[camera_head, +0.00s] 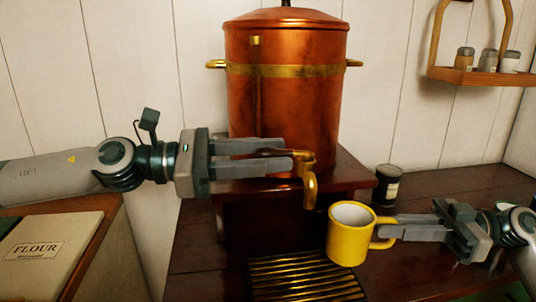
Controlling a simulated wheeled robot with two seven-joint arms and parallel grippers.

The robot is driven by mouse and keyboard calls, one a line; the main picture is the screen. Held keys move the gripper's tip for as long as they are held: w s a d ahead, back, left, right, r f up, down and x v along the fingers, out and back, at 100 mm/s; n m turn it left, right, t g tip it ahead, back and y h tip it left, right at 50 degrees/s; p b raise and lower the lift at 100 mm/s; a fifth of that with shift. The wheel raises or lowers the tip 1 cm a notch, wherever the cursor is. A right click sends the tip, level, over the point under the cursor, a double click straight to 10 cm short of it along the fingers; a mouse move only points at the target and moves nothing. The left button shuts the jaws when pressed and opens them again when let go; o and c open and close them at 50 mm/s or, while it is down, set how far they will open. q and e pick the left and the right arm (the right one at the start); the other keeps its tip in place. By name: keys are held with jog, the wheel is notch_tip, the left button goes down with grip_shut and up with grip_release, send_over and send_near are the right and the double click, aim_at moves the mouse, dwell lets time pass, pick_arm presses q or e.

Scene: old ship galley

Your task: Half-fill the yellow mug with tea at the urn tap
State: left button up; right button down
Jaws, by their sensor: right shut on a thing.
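The copper urn (285,105) stands on a dark wooden stand. Its brass tap (309,188) points down at the front. My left gripper (291,157) reaches in from the left at the tap, its fingers apart, one above the other, with part of the tap's handle between them. Whether they touch it is unclear. The yellow mug (347,244) is upright, slightly right of and below the spout in the picture. Its visible inside is pale, with no tea seen. My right gripper (388,230) is shut on the mug's handle. No stream shows from the tap.
A slatted brass drip tray (305,278) lies below the tap. A dark jar (387,186) stands behind the mug. The wooden stand (355,180) juts out under the urn. A flour container (40,250) is at left, and a shelf of small jars (470,77) hangs at upper right.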

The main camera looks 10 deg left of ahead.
pick_arm(q)
grip_shut()
jog(key=shift+s+d+r+n+t+y, duration=0.15)
jog(key=shift+s+n+t+y, duration=0.15)
jog(key=shift+n+t, duration=0.25)
jog(key=shift+s+d+n+t+y, duration=0.2)
jog(key=shift+s+n+t, duration=0.15)
jog(key=shift+t, duration=0.3)
jog(key=shift+s+n+t+y, duration=0.2)
jog(key=shift+n+t+y, duration=0.35)
jog(key=shift+t, duration=0.25)
jog(key=shift+o, duration=0.6)
grip_release()
jog(key=shift+d, duration=0.1)
